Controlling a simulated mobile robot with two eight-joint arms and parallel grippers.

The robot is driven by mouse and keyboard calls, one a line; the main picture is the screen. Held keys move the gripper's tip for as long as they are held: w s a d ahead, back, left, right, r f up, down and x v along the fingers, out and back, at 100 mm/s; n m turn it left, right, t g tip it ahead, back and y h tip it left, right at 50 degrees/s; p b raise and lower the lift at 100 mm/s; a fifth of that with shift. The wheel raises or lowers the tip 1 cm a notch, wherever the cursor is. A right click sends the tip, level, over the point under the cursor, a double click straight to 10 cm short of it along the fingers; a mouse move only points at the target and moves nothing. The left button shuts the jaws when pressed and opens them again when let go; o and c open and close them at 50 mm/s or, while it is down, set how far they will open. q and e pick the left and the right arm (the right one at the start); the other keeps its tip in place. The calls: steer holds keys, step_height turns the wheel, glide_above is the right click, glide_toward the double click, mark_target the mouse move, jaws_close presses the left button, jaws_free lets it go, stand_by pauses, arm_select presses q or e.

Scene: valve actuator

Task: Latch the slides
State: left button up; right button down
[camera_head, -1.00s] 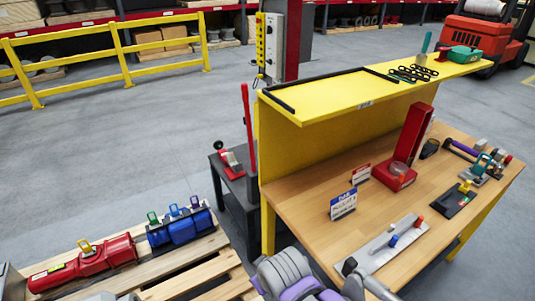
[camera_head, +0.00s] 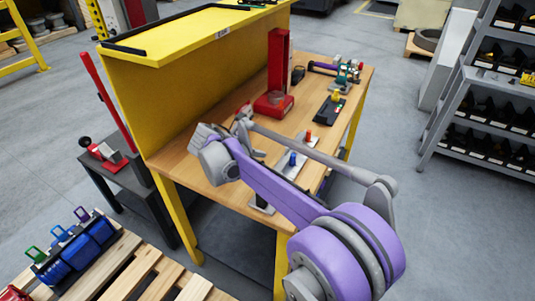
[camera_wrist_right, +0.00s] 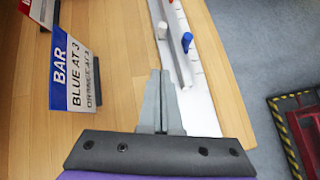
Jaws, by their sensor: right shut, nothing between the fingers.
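The slide plate (camera_head: 300,147) is a long pale strip on the workbench, partly behind my right arm. It carries a blue handle (camera_head: 293,158) and an orange-red handle (camera_head: 308,136) farther along. In the right wrist view, the blue handle (camera_wrist_right: 187,42) stands beside the rail, near a pale knob (camera_wrist_right: 162,30). My right gripper (camera_wrist_right: 160,73) is shut and empty, in front of the rail's near part; I cannot tell whether it touches. In the head view its fingertips are not distinct. My left gripper is not in view.
A sign reading "BAR BLUE AT 3" (camera_wrist_right: 75,75) stands left of the gripper; its lower line is hard to read. A red stand (camera_head: 278,103) and a black fixture (camera_head: 330,108) sit farther back on the bench. A yellow panel (camera_head: 205,100) borders its left side.

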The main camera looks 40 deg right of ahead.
glide_toward(283, 156)
steer(key=shift+d+f, duration=0.35)
steer(key=shift+f, duration=0.25)
steer(key=shift+d+f, duration=0.4)
steer(key=shift+f, duration=0.2)
steer(key=shift+w+d, duration=0.25)
steer(key=shift+d, duration=1)
steer(key=shift+w+d+p, duration=0.15)
steer(key=shift+d+p, duration=0.15)
steer(key=shift+d, duration=0.4)
steer(key=shift+w+d, duration=0.25)
steer(key=shift+d, duration=0.25)
steer(key=shift+w+d, duration=0.25)
steer(key=shift+d, duration=0.25)
